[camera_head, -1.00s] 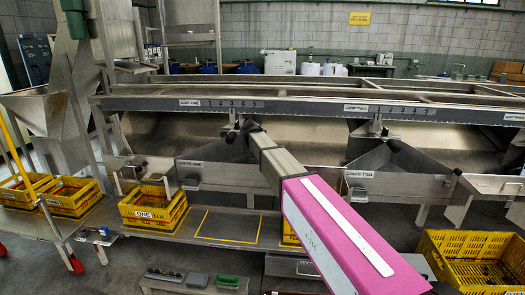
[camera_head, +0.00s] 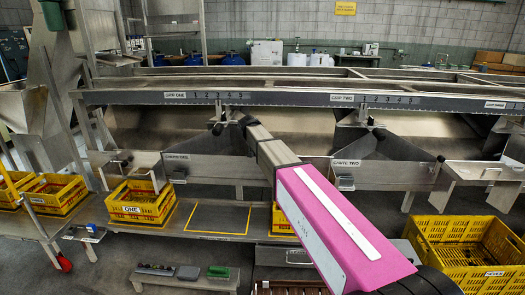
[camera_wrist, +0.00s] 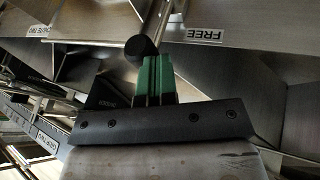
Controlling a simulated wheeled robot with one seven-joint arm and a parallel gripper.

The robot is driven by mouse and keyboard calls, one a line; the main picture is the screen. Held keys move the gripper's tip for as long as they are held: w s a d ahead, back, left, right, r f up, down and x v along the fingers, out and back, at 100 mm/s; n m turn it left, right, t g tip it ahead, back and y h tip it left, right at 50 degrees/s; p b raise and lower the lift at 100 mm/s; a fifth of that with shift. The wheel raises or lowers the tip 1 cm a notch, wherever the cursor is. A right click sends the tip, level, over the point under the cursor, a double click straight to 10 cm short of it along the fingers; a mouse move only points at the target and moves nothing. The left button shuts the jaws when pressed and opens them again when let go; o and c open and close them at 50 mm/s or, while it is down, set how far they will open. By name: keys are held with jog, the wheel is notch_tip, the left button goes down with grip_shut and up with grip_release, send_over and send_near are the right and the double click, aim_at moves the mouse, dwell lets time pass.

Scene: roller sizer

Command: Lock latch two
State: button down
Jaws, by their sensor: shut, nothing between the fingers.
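In the head view my arm crosses the middle, and the fingers cannot be made out there.
The chute two label (camera_head: 346,163) is on a metal plate under the long rail (camera_head: 290,97). Yellow crates stand below: crate one (camera_head: 140,205) at left and a larger one (camera_head: 490,272) at right.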

jog(key=d+f+m+y, duration=0.1)
jog(key=d+f+y, duration=0.4)
jog(key=d+y, duration=0.3)
jog(key=d+f+m+t+y, duration=0.1)
jog(key=d+f+m+y, duration=0.1)
jog(key=d+f+y, duration=0.2)
jog(key=shift+s+d+f+y, duration=0.25)
jog(key=shift+d+f+y, duration=0.1)
jog(key=shift+d+y, duration=1.55)
jog(key=shift+f, duration=0.15)
jog(key=a+r+v, duration=0.1)
jog(key=r+v, duration=0.1)
jog(key=v, duration=1.1)
jog(key=shift+w, duration=0.4)
